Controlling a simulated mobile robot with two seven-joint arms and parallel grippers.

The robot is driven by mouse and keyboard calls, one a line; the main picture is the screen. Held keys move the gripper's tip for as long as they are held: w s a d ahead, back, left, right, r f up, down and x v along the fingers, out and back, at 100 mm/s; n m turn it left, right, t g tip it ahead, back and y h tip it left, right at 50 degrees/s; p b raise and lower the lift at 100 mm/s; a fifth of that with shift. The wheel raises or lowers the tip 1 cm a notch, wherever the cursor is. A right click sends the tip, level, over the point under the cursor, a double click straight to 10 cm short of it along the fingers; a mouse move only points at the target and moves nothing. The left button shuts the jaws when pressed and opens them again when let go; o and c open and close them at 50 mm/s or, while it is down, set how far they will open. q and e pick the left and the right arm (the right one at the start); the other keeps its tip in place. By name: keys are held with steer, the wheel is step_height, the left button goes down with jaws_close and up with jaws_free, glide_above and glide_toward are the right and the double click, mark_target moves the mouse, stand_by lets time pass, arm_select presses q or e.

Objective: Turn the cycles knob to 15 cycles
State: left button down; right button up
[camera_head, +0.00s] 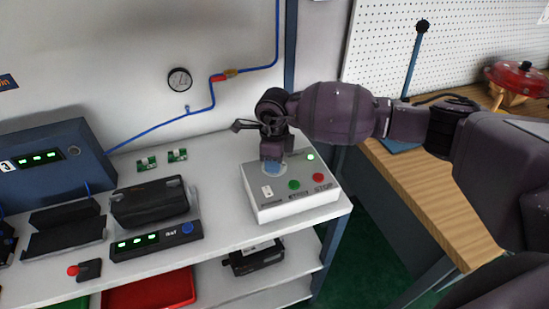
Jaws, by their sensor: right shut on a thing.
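A white control box (292,205) sits at the right end of the grey-white bench. The cycles knob's pale blue dial (274,169) shows at the back left of its top. My right gripper (271,157) points down over this dial and is shut on the knob. The gripper hides the knob and its pointer, and the dial marks are too small to read. The box top also has a green button (294,185), a red button (318,177), a white switch (267,191) and a lit green lamp (310,157). My left gripper is not in view.
Left of the box are a black device (150,203), a display unit (155,241) and small green circuit boards (177,155). A gauge (179,79) and blue tubing are on the wall behind. A wooden table (430,208) stands right, below my right arm.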

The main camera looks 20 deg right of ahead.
steer(key=m+p, duration=0.1)
steer(key=m, duration=0.4)
steer(key=shift+r+p, duration=0.2)
steer(key=shift+p, duration=0.1)
steer(key=m, duration=0.3)
steer(key=shift+p, duration=0.35)
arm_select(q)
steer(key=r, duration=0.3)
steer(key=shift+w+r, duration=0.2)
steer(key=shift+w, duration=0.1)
arm_select(e)
steer(key=shift+m, duration=0.3)
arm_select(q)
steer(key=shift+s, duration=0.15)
arm_select(e)
steer(key=o, duration=0.9)
steer(key=shift+f, duration=0.1)
steer(key=shift+c, duration=0.2)
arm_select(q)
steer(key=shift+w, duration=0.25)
arm_select(e)
steer(key=shift+o, duration=0.3)
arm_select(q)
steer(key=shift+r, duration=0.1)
